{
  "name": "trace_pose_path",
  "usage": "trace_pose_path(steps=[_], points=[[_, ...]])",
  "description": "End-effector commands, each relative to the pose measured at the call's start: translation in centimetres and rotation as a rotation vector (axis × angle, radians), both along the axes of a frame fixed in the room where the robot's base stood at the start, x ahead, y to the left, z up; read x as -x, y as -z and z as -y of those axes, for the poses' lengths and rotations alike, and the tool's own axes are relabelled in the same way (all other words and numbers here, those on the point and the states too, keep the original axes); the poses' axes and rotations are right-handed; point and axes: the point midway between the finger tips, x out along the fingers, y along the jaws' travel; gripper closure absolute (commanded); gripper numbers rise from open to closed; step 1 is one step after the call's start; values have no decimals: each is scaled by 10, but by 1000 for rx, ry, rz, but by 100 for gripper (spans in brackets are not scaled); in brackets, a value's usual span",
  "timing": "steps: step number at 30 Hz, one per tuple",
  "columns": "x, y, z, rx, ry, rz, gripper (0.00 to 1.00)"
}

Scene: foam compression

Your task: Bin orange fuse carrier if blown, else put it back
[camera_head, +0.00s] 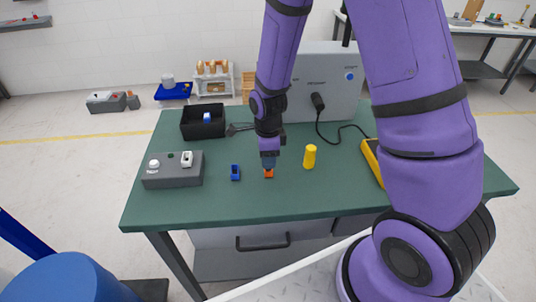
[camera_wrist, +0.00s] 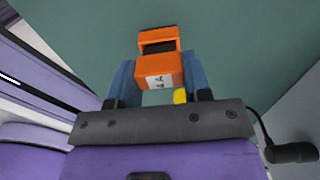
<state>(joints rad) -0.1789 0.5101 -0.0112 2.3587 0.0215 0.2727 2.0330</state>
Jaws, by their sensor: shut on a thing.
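The orange fuse carrier (camera_wrist: 160,68) is between the two blue fingers of my gripper (camera_wrist: 158,82) in the wrist view. It has a dark window at its outer end and a white label with dark lettering. In the head view the orange carrier (camera_head: 269,174) shows just below my gripper (camera_head: 268,164), over the front middle of the green table; I cannot tell whether it touches the table. My gripper is shut on it. I cannot make out the fuse's condition. A black open bin (camera_head: 187,128) with a blue item (camera_head: 207,118) inside stands at the back left.
A grey box (camera_head: 160,179) with a white carrier-like piece (camera_head: 187,159) is at the left of the green table (camera_head: 220,205). A small blue carrier (camera_head: 235,173), a yellow cylinder (camera_head: 310,156) and a yellow meter (camera_head: 372,158) stand nearby. A grey cabinet (camera_head: 335,75) with a cable is behind.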

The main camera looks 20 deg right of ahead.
Motion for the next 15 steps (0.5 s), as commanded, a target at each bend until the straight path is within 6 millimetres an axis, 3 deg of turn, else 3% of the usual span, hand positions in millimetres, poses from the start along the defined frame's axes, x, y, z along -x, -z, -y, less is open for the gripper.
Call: trace_pose_path(steps=[15], points=[[0, 9, 0, 0, 0, -1, 93]])
